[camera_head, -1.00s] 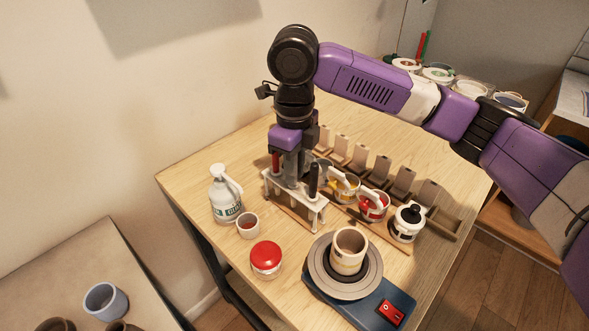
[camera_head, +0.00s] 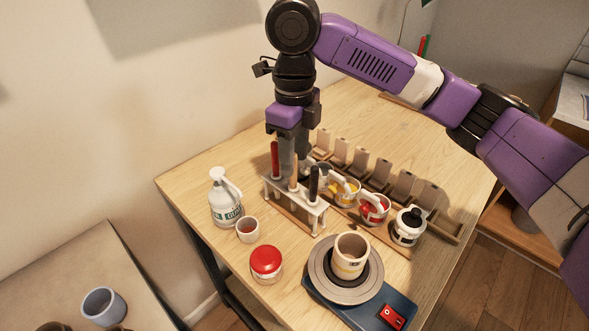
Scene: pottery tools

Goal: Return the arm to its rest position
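My gripper (camera_head: 294,164) points down over the white tool rack (camera_head: 316,219). Its two grey fingers are apart, with nothing seen held between them. The rack holds a red-handled tool (camera_head: 275,160) at its left, a light wooden-handled tool (camera_head: 293,180) in the middle, just below the fingers, and a black-handled tool (camera_head: 313,184) at its right. My purple and black arm runs from the upper middle to the right edge. Whether a fingertip touches the middle tool is hard to tell.
A spray bottle (camera_head: 225,202), a small cup (camera_head: 247,230) and a red-lidded jar (camera_head: 266,262) stand to the left. A pottery wheel (camera_head: 322,278) bears a clay cup (camera_head: 350,254). Glaze jars (camera_head: 374,209) and a row of tile samples (camera_head: 381,172) lie right of the rack.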

